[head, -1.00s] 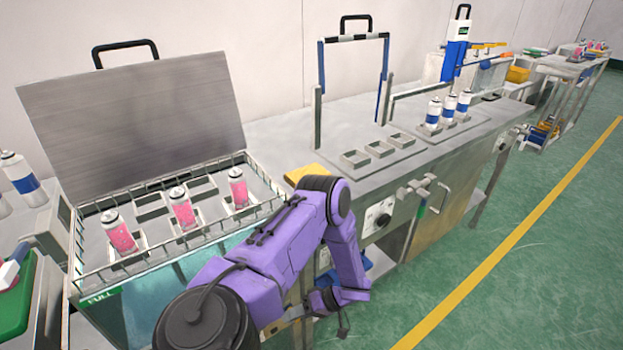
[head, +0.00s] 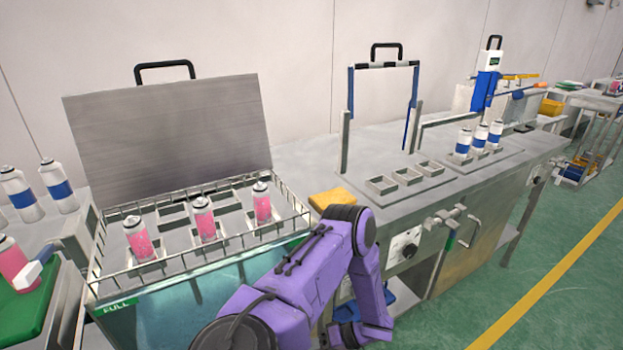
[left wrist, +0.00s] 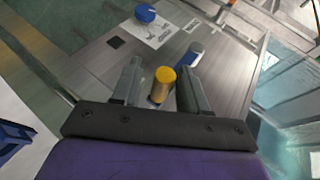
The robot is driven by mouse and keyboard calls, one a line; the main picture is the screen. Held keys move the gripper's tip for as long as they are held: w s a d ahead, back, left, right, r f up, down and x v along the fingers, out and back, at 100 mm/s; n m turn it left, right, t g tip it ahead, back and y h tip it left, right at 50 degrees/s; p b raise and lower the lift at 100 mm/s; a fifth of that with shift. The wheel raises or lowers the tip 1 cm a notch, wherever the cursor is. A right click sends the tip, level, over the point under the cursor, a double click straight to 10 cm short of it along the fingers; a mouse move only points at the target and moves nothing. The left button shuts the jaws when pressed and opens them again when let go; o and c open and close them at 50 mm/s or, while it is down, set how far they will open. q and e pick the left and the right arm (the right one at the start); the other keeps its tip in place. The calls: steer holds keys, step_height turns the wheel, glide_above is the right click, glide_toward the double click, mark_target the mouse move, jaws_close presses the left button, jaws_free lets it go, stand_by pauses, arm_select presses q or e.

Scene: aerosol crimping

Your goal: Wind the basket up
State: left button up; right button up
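The wire basket (head: 178,238) sits in the glass-sided tank (head: 160,325) at left in the head view, its rim wires level with the tank top. Three pink cans (head: 205,222) stand in it. A purple arm of mine crosses the lower middle, its gripper end hidden low by the tank's front. In the left wrist view my left gripper (left wrist: 160,88) is open, with a yellow cylinder (left wrist: 164,82) showing between its fingers. I cannot tell if they touch it. A metal crank-like fitting (head: 455,220) is on the bench front. My right gripper is not in view.
A raised grey lid (head: 170,135) stands behind the basket. A yellow sponge-like block (head: 335,199) lies on the bench. Several white-and-blue cans (head: 480,137) stand further right and left. Green floor lies right.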

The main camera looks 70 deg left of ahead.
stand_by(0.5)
arm_select(q)
steer(key=b+v, duration=0.1)
steer(key=v, duration=0.9)
steer(key=shift+w+r, duration=0.15)
steer(key=shift+w, duration=0.1)
steer(key=shift+d, duration=0.1)
